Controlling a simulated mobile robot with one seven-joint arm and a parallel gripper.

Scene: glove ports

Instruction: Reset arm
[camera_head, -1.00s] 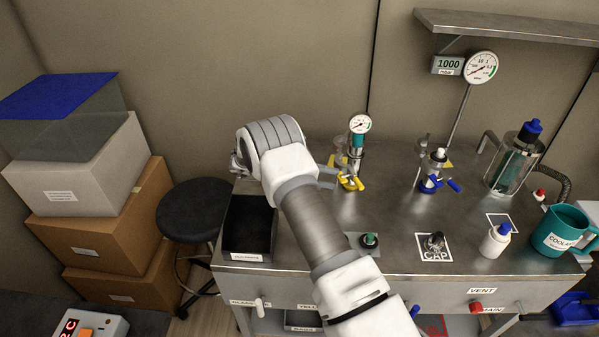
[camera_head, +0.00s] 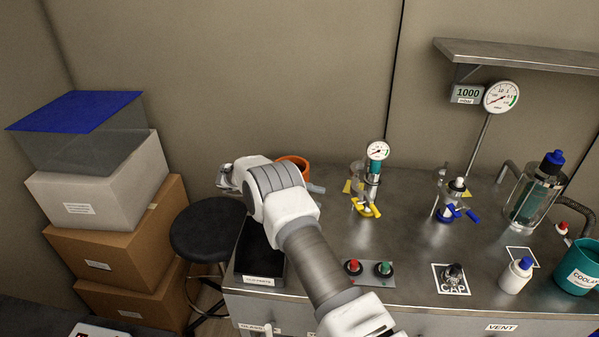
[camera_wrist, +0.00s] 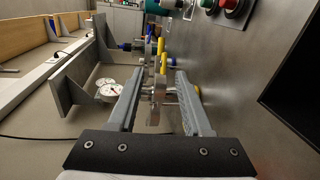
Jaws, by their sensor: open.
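My gripper (camera_wrist: 160,74) is open in the wrist view, its two grey fingers apart. Between and beyond them shows a metal fitting with a yellow handle (camera_wrist: 163,60); I see no contact with it. In the head view my arm reaches over the left part of the steel bench (camera_head: 405,240). My wrist hides most of the gripper there; a grey finger tip shows just left of the yellow-handled valve (camera_head: 366,208).
An orange cup (camera_head: 296,165) stands close behind my wrist. A black tray (camera_head: 258,250) lies beneath it. Red (camera_head: 353,266) and green (camera_head: 384,268) buttons sit right of my forearm. A blue-handled valve (camera_head: 450,212) and a white bottle (camera_head: 516,275) stand further right. A stool (camera_head: 208,228) is left.

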